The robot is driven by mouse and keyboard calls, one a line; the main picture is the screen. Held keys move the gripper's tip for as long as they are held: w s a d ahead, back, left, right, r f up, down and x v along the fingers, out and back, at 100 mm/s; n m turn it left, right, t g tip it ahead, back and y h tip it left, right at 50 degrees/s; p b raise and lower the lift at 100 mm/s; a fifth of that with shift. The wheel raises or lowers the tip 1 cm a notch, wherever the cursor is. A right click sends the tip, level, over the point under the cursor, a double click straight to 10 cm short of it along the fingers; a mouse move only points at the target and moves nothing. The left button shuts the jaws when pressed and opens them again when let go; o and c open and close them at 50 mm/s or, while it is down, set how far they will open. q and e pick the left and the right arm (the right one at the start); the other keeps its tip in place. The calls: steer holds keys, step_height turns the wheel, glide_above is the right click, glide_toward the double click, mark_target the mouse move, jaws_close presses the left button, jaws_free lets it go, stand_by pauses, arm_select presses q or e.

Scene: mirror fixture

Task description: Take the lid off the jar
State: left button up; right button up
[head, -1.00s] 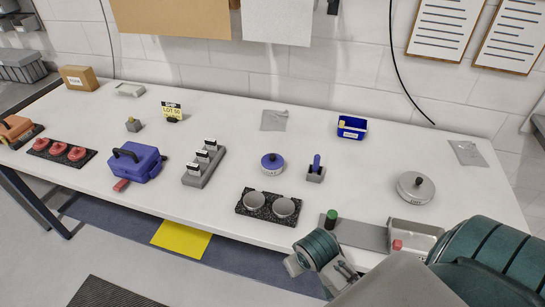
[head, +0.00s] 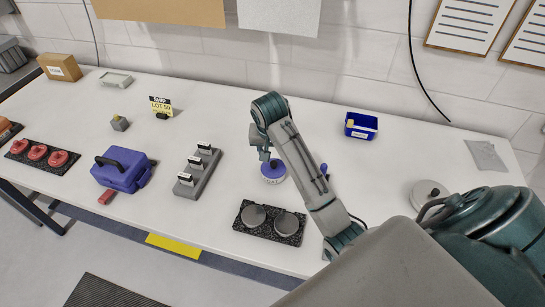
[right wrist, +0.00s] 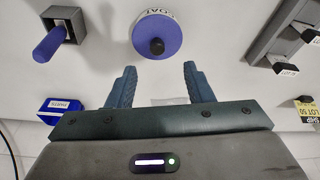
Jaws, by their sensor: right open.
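A small round jar (head: 273,178) with a blue lid (head: 275,168) stands on the white table, partly hidden by my right gripper in the head view. The lid is on the jar. My right gripper (right wrist: 158,72) is open and empty; the knob shows just beyond its fingertips, roughly midway between them. In the head view the gripper (head: 265,153) is above and beside the jar. My left gripper is not in view.
A grey block with a blue handle (right wrist: 50,43) stands close to the jar. A grey rack (head: 200,175) is to its left, a black tray with two round discs (head: 268,238) in front. A blue bin (head: 361,125) and a grey round lidded pot (head: 425,192) are farther right.

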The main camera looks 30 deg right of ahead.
mark_target(273, 163)
steer(key=x, duration=0.3)
steer(key=shift+w+d+f+p, duration=0.2)
steer(key=shift+w+f+p, duration=0.05)
steer(key=shift+w+p, duration=0.15)
steer(key=shift+d+f, duration=0.15)
steer(key=shift+f, duration=0.15)
steer(key=p+x, duration=0.3)
steer(key=x, duration=0.1)
steer(key=shift+s, duration=0.3)
steer(key=shift+d+f, duration=0.1)
steer(key=shift+f, duration=0.3)
steer(key=shift+w+f, duration=0.15)
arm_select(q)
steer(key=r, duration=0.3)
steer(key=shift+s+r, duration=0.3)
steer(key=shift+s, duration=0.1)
arm_select(e)
jaws_close()
